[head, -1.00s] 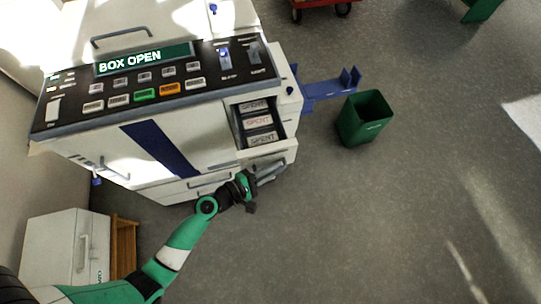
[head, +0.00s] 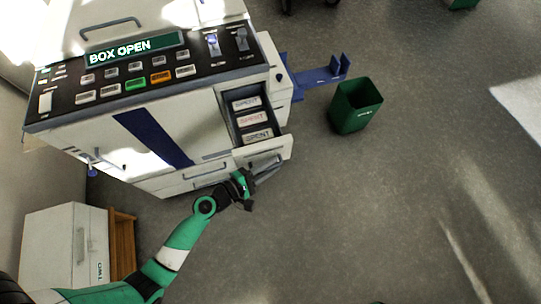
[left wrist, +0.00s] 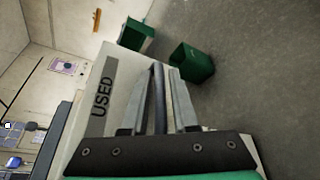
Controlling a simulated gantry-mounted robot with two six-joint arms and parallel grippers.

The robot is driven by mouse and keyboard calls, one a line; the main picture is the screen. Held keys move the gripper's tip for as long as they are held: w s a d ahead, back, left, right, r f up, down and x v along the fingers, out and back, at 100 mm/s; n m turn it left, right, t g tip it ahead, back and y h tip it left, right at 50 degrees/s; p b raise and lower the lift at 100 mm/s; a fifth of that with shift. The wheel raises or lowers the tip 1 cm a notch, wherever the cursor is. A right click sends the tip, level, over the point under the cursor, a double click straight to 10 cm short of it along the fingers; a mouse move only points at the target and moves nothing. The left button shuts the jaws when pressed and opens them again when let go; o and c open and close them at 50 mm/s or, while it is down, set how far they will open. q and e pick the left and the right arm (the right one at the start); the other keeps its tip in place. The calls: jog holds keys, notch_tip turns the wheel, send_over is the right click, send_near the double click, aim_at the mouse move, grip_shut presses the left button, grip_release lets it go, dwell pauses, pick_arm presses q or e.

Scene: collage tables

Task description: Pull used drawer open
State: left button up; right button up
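The used drawer (head: 262,148) stands pulled out at the right of the white machine's front, with several boxes marked SPENT (head: 252,119) inside. In the left wrist view its front carries a USED label (left wrist: 103,98). My left gripper (head: 250,188) is at the drawer's front. In the left wrist view the dark handle bar (left wrist: 159,90) runs between the two fingers of the left gripper (left wrist: 160,100), which look closed around it; the exact contact is hard to see. My right gripper is not in view.
The machine's panel (head: 150,75) has a BOX OPEN display. A green bin (head: 356,106) stands on the floor to the right, near a blue bracket (head: 318,76). A white cabinet (head: 63,245) stands at lower left. The floor in front of the drawer is clear.

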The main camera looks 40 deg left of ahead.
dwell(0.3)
pick_arm(q)
jog(key=p+v, duration=0.1)
jog(key=v, duration=1)
jog(key=shift+s, duration=0.35)
